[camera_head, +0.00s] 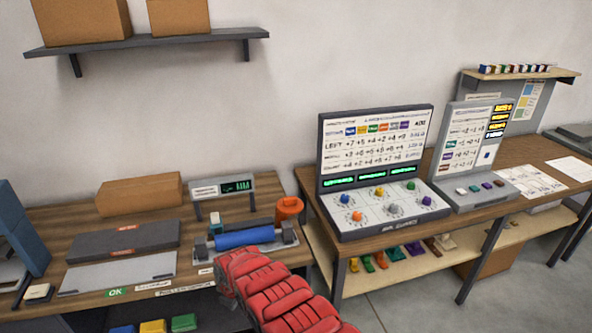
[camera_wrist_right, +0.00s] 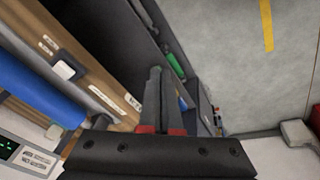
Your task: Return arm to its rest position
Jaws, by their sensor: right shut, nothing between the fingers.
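My right arm (camera_head: 285,295), red and segmented, comes in from the bottom of the head view. It reaches up and left to the front edge of the left workbench, by the blue roller. Its gripper is mostly hidden behind the arm there. In the right wrist view my right gripper (camera_wrist_right: 158,72) shows as two dark fingers with red bases, close together and empty. They point past the bench front toward the lower shelf. My left gripper is in neither view.
The left bench (camera_head: 50,225) holds a blue roller (camera_head: 245,237), an orange cup (camera_head: 289,208), a dark flat case (camera_head: 125,240) and a cardboard box (camera_head: 140,192). A console (camera_head: 385,207) stands on the right bench. Coloured blocks sit below. Grey floor (camera_head: 405,290) is open at lower right.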

